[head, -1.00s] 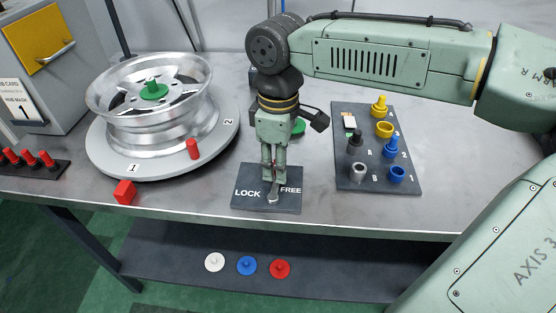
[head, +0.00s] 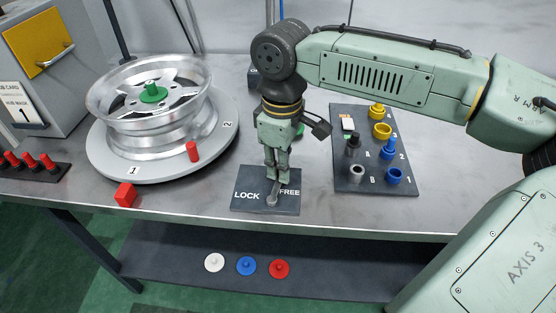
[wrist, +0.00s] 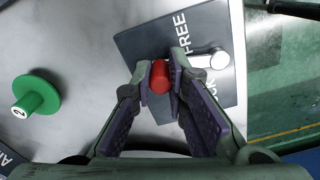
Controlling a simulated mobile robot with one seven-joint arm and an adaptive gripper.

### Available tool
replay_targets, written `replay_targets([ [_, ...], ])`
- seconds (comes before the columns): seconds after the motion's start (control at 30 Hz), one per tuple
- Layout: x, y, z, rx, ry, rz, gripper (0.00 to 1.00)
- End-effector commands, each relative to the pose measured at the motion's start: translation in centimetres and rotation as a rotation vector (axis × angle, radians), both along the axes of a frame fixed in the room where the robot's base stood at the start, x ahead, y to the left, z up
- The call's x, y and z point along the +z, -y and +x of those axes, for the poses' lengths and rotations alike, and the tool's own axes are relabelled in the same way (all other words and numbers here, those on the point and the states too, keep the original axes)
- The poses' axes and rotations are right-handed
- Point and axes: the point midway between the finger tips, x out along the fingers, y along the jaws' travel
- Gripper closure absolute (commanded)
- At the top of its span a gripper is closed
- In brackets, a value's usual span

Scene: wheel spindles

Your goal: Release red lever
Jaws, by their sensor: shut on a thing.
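The lever's red knob (wrist: 160,76) sits between the two fingers in the wrist view. My gripper (wrist: 161,72) is shut on it. In the head view my gripper (head: 277,179) points down over the dark lever plate (head: 240,205), hiding most of the lever. The plate reads LOCK at left and FREE at right. The lever's grey metal base (head: 272,200) shows just below the fingers, between the two words. The fingers stand to the right of LOCK, close to FREE.
A silver wheel (head: 150,115) stands on a round turntable (head: 105,158) to the left, with a red peg (head: 193,151) beside it. A dark board (head: 345,180) with coloured parts is at the right.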

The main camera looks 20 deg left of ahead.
Motion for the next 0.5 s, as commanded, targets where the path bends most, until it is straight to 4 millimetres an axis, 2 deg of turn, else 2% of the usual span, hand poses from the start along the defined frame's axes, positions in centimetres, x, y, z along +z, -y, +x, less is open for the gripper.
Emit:
replay_targets([
  [0.2, 0.02, 0.33, -0.07, -0.064, -0.003, 0.001, 1.0],
  [0.47, -0.02, 0.38, -0.05, -0.066, -0.002, -0.001, 1.0],
  [0.5, -0.03, 0.39, -0.05, -0.066, -0.002, -0.001, 0.83],
])
